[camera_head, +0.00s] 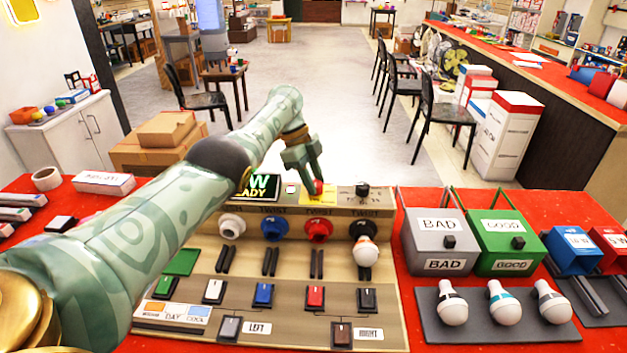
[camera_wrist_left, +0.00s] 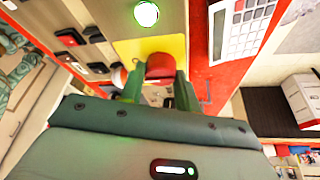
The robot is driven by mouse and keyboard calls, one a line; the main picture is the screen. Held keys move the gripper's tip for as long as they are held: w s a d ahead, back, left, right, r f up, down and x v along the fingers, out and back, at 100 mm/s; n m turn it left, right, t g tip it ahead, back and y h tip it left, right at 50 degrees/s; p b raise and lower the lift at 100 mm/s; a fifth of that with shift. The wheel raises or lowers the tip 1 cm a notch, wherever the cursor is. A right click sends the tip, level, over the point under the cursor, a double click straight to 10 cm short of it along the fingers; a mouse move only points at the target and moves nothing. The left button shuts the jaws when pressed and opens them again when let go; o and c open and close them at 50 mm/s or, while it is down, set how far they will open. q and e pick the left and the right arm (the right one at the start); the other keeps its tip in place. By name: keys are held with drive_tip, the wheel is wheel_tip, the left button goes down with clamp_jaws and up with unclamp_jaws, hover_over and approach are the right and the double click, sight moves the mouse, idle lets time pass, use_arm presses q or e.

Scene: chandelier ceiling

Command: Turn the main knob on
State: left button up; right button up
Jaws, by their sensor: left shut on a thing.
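The red main knob (camera_head: 318,187) sits on a yellow plate (camera_head: 328,200) along the raised back strip of the wooden control panel (camera_head: 222,278). My left gripper (camera_head: 316,184) reaches down over it from above. In the left wrist view the red knob (camera_wrist_left: 160,66) is between the two green fingers, which are shut on it over the yellow plate (camera_wrist_left: 172,46). The knob's pointer mark is hidden, so its setting cannot be read. A partly covered screen (camera_head: 262,186) beside my arm shows "READY". My right gripper is not in view.
A black knob (camera_head: 362,191) stands just right of the red one. A bulb (camera_head: 366,250) is at the rightmost of several sockets. Grey BAD (camera_head: 438,240) and green GOOD (camera_head: 508,240) boxes stand right of the panel, with loose bulbs (camera_head: 500,303) before them.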

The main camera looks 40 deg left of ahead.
use_arm(q)
drive_tip(key=o, duration=1)
drive_tip(key=shift+c, duration=0.2)
drive_tip(key=v, duration=0.6)
drive_tip(key=shift+b, duration=0.35)
drive_tip(key=b+v, duration=0.5)
drive_tip(key=v, duration=0.1)
drive_tip(key=shift+d+b, duration=0.1)
drive_tip(key=shift+b, duration=0.2)
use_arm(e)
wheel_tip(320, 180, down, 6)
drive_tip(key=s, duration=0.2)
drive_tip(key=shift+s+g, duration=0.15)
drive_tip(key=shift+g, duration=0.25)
use_arm(q)
drive_tip(key=shift+r, duration=0.15)
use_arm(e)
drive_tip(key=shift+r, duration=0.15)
